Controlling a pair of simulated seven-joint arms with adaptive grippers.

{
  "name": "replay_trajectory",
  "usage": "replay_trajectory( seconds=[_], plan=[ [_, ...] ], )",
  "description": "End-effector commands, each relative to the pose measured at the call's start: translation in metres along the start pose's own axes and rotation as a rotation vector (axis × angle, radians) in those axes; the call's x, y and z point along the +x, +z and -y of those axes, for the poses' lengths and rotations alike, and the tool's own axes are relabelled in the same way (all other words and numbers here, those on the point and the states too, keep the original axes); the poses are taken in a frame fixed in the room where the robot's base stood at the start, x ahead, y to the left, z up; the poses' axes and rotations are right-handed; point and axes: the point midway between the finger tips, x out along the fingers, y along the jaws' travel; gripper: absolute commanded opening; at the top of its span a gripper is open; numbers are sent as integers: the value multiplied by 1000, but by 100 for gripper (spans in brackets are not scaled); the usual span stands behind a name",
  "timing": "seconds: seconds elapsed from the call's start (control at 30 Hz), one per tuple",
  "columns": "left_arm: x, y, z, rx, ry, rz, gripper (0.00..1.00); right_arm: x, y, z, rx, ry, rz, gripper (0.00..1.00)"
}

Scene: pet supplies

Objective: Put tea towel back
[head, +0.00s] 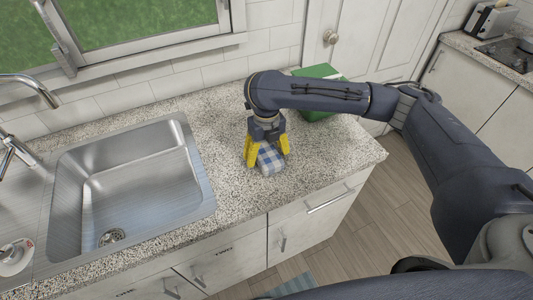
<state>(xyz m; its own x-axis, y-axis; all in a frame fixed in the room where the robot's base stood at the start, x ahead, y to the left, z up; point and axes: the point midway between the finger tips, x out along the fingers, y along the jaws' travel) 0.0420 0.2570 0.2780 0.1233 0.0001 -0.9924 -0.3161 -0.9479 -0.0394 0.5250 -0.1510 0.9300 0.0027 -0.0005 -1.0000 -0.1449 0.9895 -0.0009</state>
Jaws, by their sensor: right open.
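A blue and white checked tea towel (270,160) lies bunched on the speckled counter, to the right of the sink. My right gripper (268,158) reaches down over it from above, with its yellow fingers open on either side of the cloth. The upper part of the towel is partly hidden by the gripper. I cannot tell whether the fingers touch the cloth. My left gripper does not show.
A steel sink (205,190) with a tap takes up the counter's left part. A green object (318,72) stands behind my right arm at the back right. Bare counter (315,160) lies right of the towel, ending at an edge above drawers.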

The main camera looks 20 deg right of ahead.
Motion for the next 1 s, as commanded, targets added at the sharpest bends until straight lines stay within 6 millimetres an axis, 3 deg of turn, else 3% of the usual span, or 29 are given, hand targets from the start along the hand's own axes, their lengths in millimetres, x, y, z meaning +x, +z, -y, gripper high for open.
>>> replay_trajectory(
  seconds=[0.7,1.0],
  plan=[
    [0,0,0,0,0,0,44,-97,1,0,0,0,3,82],
    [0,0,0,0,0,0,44,-117,0,0,0,0,0,82]
  ],
)
